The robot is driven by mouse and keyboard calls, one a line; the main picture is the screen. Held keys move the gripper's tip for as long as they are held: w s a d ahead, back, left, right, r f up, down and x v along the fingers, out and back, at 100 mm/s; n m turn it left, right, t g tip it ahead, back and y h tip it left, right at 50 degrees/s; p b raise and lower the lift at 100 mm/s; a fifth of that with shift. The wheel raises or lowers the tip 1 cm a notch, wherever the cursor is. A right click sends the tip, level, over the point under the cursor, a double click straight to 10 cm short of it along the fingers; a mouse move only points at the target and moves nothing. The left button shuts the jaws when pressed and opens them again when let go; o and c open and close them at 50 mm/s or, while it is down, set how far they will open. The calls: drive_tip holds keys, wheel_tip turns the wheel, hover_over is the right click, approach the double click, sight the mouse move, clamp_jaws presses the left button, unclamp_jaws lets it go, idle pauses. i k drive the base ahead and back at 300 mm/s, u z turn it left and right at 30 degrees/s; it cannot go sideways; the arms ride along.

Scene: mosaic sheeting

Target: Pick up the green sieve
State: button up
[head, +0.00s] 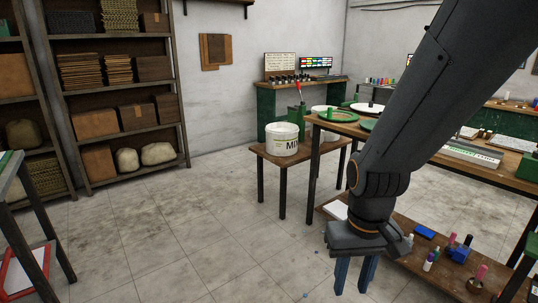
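A green, round, rimmed thing (338,116) that looks like a sieve lies on the brown wooden table right of the picture's middle. A second green round thing (369,125) lies beside it to the right, partly hidden by my arm. I cannot tell for certain which is the sieve. My gripper (353,284) points down in front of this table, lower and nearer to me, well apart from both green things. Its two blue fingers stand apart with nothing seen between them.
A white bucket (283,140) stands on a lower side table (270,155). A low shelf (405,258) with small bottles and a blue block (459,254) lies right of my gripper. Shelving (130,98) stands at left. The tiled floor (180,235) between is mostly clear.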

sight(323, 113)
drive_tip(key=i, duration=2.1)
drive_tip(key=z, duration=0.4)
drive_tip(key=i, duration=1.1)
drive_tip(key=z, duration=0.25)
